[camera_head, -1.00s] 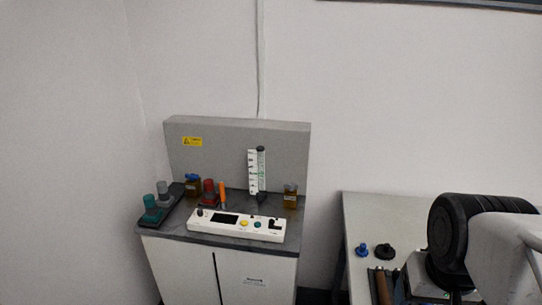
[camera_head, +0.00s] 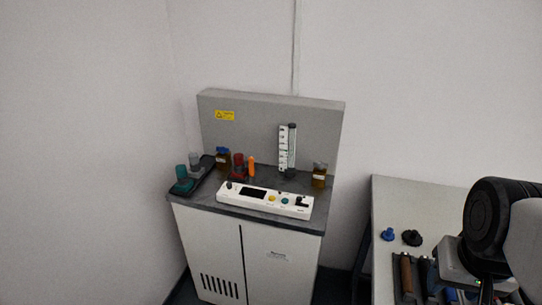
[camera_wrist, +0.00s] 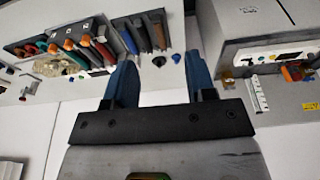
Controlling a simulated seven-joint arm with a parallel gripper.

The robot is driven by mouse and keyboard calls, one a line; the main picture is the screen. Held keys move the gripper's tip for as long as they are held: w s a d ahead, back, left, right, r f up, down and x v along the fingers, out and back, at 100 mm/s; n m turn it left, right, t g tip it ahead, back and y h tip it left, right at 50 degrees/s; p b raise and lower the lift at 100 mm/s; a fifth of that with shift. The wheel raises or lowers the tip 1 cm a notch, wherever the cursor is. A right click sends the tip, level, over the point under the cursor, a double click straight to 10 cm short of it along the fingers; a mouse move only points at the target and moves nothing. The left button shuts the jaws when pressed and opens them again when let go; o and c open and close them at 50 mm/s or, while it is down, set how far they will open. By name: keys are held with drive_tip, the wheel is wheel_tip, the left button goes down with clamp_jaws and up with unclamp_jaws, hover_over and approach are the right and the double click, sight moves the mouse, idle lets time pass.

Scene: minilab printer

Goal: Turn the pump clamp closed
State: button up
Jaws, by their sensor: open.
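An upright orange lever-like part (camera_head: 251,167) stands beside a small red-topped unit (camera_head: 239,166) on the grey-topped cabinet in the head view. I take the orange part for the pump clamp, but it is too small to tell its angle. An orange part (camera_wrist: 296,72) also shows at the right in the wrist view, partly blurred. My gripper (camera_wrist: 160,62) is open and empty, its two blue fingers apart. It is well away from the cabinet unit. In the head view my arm is at the far right, and the fingers cannot be made out.
A white control panel (camera_head: 265,200) lies along the cabinet front. Brown bottles (camera_head: 319,176), a dark tray (camera_head: 206,170) and a white scale (camera_head: 283,148) stand around the orange part. A separate bench (camera_head: 405,205) at the right holds knobs and tools. A gap separates bench and cabinet.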

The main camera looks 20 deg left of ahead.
drive_tip(key=w+a+r+m, duration=0.1)
drive_tip(key=w+a, duration=0.5)
drive_tip(key=w, duration=0.5)
drive_tip(key=w+a+r+m+g, duration=0.1)
drive_tip(key=w+a+r, duration=0.1)
drive_tip(key=w+a, duration=0.65)
drive_tip(key=w+a+r+m, duration=0.1)
drive_tip(key=w+a, duration=0.3)
drive_tip(key=w, duration=0.9)
drive_tip(key=m+g, duration=0.2)
hover_over(251, 165)
drive_tip(key=f, duration=1.1)
drive_tip(key=w+f, duration=0.1)
drive_tip(key=f, duration=0.5)
drive_tip(key=shift+d+f, duration=0.1)
drive_tip(key=shift+d, duration=0.25)
drive_tip(key=shift+a+f, duration=0.35)
drive_tip(key=shift+a, duration=0.2)
drive_tip(key=shift+f, duration=3.9)
drive_tip(key=shift+c, duration=0.5)
